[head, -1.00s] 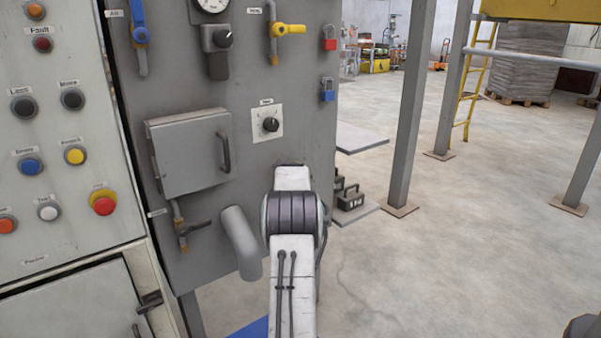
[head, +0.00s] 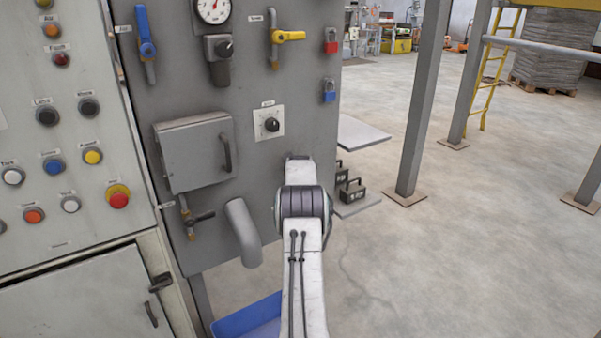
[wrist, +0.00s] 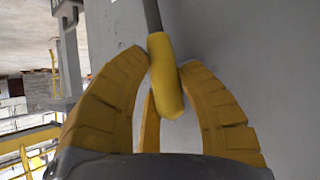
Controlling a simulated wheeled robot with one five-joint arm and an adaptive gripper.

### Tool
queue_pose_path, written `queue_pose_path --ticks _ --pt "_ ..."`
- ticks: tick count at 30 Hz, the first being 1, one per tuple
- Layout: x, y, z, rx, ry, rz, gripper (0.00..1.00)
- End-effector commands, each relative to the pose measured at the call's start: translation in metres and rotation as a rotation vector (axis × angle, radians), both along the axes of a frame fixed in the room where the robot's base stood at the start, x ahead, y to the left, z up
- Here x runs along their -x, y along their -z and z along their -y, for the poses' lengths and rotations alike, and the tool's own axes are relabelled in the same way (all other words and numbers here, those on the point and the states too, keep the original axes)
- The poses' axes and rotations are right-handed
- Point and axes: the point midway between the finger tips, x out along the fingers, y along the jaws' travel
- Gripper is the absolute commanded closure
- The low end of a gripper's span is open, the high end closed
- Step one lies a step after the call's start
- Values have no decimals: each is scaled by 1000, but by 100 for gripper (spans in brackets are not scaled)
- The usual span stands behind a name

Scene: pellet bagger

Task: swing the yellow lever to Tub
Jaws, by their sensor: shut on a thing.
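The yellow lever (wrist: 165,77) shows in the wrist view as a yellow grip on a grey rod, in front of a grey panel. My gripper (wrist: 165,60) has its yellow fingers closed around this grip. In the head view the gripper and this lever are hidden behind my arm. A blue tub (head: 245,318) stands on the floor below a bent grey spout (head: 243,232). No Tub label can be read.
The grey panel (head: 290,110) carries a yellow valve handle (head: 288,36), a blue handle (head: 144,30), a hatch box (head: 195,155) and padlocks. A button cabinet (head: 60,210) stands left. Dark weights (head: 350,190) and a steel post (head: 420,100) stand right. Open floor lies right.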

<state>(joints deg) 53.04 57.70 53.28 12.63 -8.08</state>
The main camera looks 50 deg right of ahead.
Motion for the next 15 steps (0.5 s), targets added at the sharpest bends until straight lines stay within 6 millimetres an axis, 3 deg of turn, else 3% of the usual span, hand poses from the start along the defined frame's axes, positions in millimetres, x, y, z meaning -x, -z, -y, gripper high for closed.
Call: queue_pose_path --ticks 2,3,13,15 --pt "-1 -1 -1 -1 -1 2 100" --pt "-1 -1 -1 -1 -1 2 67" --pt "0 0 -1 -1 -1 0 37" --pt "0 0 -1 -1 -1 0 37"
